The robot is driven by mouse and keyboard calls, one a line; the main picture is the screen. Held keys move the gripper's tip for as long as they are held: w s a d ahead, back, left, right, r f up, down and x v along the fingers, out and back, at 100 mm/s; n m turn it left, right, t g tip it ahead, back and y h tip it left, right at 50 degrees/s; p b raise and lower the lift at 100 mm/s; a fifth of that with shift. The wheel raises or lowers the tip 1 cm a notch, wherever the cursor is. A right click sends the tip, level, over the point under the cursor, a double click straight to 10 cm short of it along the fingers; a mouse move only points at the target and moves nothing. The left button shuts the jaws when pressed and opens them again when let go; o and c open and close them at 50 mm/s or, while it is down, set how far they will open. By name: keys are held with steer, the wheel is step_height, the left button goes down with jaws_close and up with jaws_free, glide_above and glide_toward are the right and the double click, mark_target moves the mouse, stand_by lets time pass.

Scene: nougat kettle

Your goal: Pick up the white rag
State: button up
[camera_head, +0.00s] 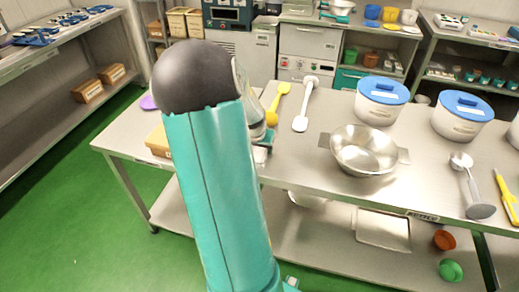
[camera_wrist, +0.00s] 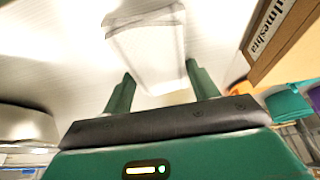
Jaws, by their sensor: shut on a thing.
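In the wrist view the white rag (camera_wrist: 148,42) is a pale, folded-looking piece between the two green fingers of my gripper (camera_wrist: 160,70). My gripper is shut on it, with a finger at either side. The rag's far part extends past the fingertips over a pale, blurred surface. I cannot tell whether the rag touches that surface. In the head view my arm covers the rag and most of my gripper.
The steel table (camera_head: 312,185) bears a steel bowl (camera_head: 364,150), blue-lidded tubs (camera_head: 380,112), a white spatula (camera_head: 301,118), a yellow utensil (camera_head: 274,112) and a masher (camera_head: 477,205). A cardboard box (camera_wrist: 285,40) is close at the right in the wrist view.

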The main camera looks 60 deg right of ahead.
mark_target(259, 150)
steer(key=shift+r, duration=0.1)
steer(key=shift+r, duration=0.2)
steer(key=r, duration=0.3)
steer(key=shift+a+r, duration=0.1)
steer(key=shift+a, duration=0.1)
steer(key=a+r, duration=0.1)
steer(key=s+a+r, duration=0.1)
steer(key=r, duration=0.1)
steer(key=a+r, duration=0.1)
steer(key=shift+s+a+r, duration=0.25)
steer(key=shift+s+r, duration=0.05)
steer(key=shift+s, duration=0.05)
steer(key=s+a+r, duration=0.4)
steer(key=a, duration=0.4)
steer(key=shift+s+a+r, duration=0.25)
steer(key=shift+s+r, duration=0.05)
steer(key=shift+s, duration=0.05)
